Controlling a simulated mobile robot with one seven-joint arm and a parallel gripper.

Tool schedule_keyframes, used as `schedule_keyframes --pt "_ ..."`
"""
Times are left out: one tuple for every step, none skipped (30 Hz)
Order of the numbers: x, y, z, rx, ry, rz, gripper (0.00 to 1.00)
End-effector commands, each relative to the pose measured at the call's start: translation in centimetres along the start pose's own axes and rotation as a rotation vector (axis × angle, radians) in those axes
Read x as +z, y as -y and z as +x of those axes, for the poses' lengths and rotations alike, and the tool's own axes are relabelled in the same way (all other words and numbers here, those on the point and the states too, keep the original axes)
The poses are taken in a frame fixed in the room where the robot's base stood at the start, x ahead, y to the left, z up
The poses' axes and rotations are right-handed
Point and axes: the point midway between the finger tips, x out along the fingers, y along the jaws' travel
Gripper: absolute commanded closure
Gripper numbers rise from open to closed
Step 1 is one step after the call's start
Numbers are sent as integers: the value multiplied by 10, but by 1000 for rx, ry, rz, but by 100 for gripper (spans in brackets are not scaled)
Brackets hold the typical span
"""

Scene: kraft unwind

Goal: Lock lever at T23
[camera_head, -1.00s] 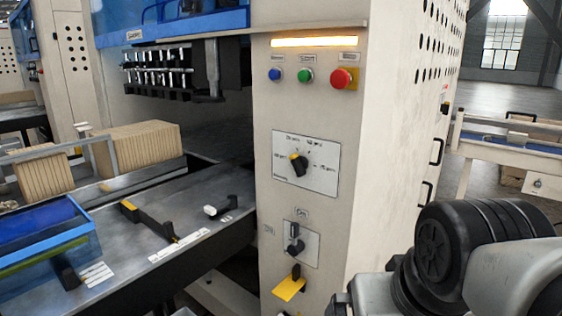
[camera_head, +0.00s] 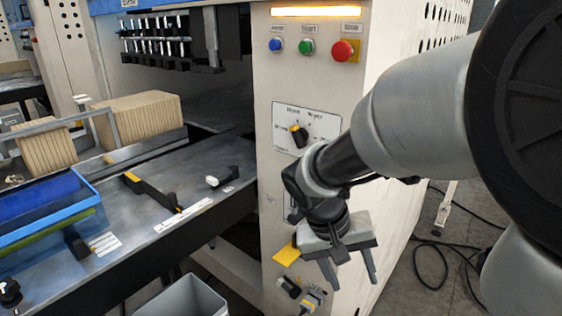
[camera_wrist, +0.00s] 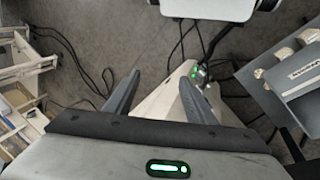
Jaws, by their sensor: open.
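No T23 label is readable, so I cannot tell which lever is meant. On the machine's flat table, a long black lever with yellow ends (camera_head: 152,195) and a short white-tipped lever (camera_head: 224,179) lie beside white label strips. Low on the cabinet front are a yellow tag (camera_head: 287,254) and, below it, a dark handle with a pale tip (camera_head: 289,287). My gripper (camera_head: 354,284) is open and empty, pointing down in front of the lower cabinet, and hides part of its panel. In the wrist view my gripper's fingers (camera_wrist: 160,78) are apart with nothing between them.
The cabinet front has a black rotary knob (camera_head: 299,135) and blue, green and red buttons (camera_head: 343,51). A blue tray (camera_head: 45,222) and cardboard stacks (camera_head: 140,118) are at the left. A grey bin (camera_head: 188,297) stands below the table. Cables (camera_head: 432,262) lie on the floor at right.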

Motion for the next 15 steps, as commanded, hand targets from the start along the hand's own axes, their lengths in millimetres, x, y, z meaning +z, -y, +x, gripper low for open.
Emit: schedule_keyframes --pt "-6 18 31 73 16 -22 50" --pt "-11 25 43 115 17 -26 50" --pt "-16 34 59 171 14 -33 50" --pt "-21 42 70 213 6 -38 50" --pt "-25 49 82 257 -3 -44 50" --pt "-31 59 98 314 -21 -53 50" --pt "-36 67 109 356 -38 -61 50" --pt "-40 74 120 399 -57 -69 50" --pt "-45 86 135 455 -89 -80 50" --pt "-49 94 146 496 -116 -91 50" --pt "-53 102 157 536 -146 -101 50" --pt "-59 115 171 587 -192 -117 50" --pt "-62 124 182 623 -228 -129 50" --pt "-66 133 192 659 -268 -141 50" --pt "-71 147 205 703 -325 -161 50"
